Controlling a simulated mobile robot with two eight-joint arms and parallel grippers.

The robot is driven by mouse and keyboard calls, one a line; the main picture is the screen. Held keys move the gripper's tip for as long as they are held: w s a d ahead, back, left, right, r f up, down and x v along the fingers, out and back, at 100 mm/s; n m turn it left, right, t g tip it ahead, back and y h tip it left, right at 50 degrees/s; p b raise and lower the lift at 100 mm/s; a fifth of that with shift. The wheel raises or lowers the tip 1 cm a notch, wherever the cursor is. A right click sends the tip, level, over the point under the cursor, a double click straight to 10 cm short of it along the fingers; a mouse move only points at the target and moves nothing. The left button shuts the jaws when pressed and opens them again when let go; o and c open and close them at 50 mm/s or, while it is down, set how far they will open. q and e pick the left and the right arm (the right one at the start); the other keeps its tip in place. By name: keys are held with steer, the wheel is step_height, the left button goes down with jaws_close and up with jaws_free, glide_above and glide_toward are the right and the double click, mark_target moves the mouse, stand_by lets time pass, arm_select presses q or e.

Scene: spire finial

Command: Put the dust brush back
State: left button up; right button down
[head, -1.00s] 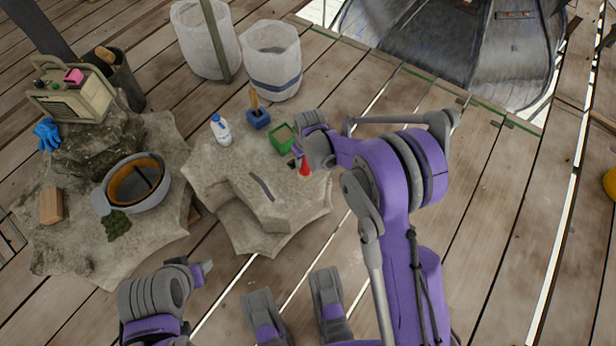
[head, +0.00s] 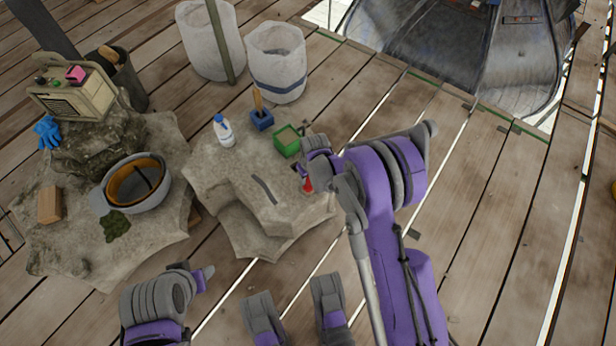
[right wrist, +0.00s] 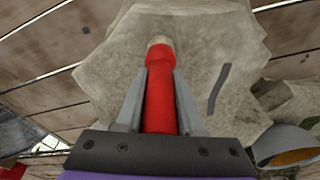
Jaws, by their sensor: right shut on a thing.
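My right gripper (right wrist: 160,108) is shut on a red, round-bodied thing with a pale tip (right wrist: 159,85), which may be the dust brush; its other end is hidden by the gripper. In the head view the red part (head: 308,185) shows below my right gripper (head: 304,170), over the right side of the pale stone block (head: 235,195). A green open box (head: 286,141) stands just left of that gripper. A blue holder (head: 261,120) with a brown-handled tool (head: 258,101) in it stands behind. My left gripper (head: 206,274) is low in the head view, apart from everything.
A white bottle (head: 223,131) stands on the block, which has a dark flat strip (head: 265,189). On the left rock are a grey bowl (head: 136,184), a tan brick (head: 50,205) and a radio-like box (head: 75,97). White bins (head: 277,62) stand behind.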

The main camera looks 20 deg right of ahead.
steer(key=c, duration=0.5)
jaws_free()
steer(key=shift+r+p, duration=0.3)
steer(key=shift+p, duration=0.05)
step_height(320, 180, up, 12)
steer(key=s+p, duration=0.2)
steer(key=p, duration=0.1)
steer(key=s+d+r+m+t, duration=0.1)
steer(key=s+d+r+m, duration=0.1)
steer(key=s+r, duration=0.95)
steer(key=shift+m+t, duration=0.6)
steer(key=shift+t, duration=0.3)
steer(key=s+r, duration=0.1)
steer(key=s, duration=0.4)
steer(key=s+r, duration=0.1)
steer(key=s, duration=0.4)
steer(key=s+d+r, duration=0.1)
steer(key=s, duration=0.4)
